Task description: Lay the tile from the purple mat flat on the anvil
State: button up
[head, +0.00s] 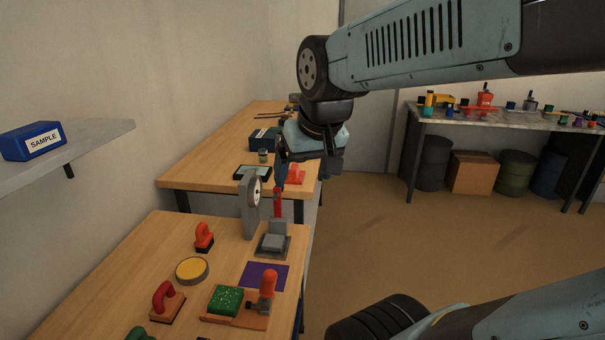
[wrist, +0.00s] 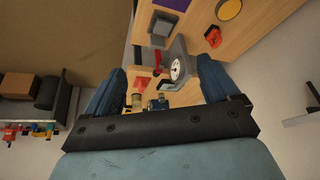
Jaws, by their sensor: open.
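The purple mat (head: 265,275) lies bare on the near wooden bench; part of it shows at the top edge of the wrist view (wrist: 174,3). Behind it stands the grey gauge press (head: 248,208) with a round white dial and a red handle. At its foot, a light grey square piece (head: 272,242) lies on a dark base plate (head: 262,254). I cannot tell whether this piece is the tile or the anvil's own top. My gripper (wrist: 160,85) is open with nothing between its blue fingers. In the head view it hangs above and beyond the press.
On the near bench are an orange-handled clamp (head: 268,284) beside a green block (head: 226,300), a yellow round dish (head: 192,271) and red-handled stamps (head: 204,237). A second bench (head: 195,172) with a dark tablet (head: 253,173) stands behind. Open floor lies to the right.

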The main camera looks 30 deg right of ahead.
jog(key=shift+s+a+r+n+t, duration=0.1)
jog(key=shift+s+r+n+t, duration=0.1)
jog(key=shift+s, duration=0.65)
jog(key=shift+s+a+r+n+t, duration=0.1)
jog(key=shift+s+n, duration=0.1)
jog(key=shift+s, duration=0.65)
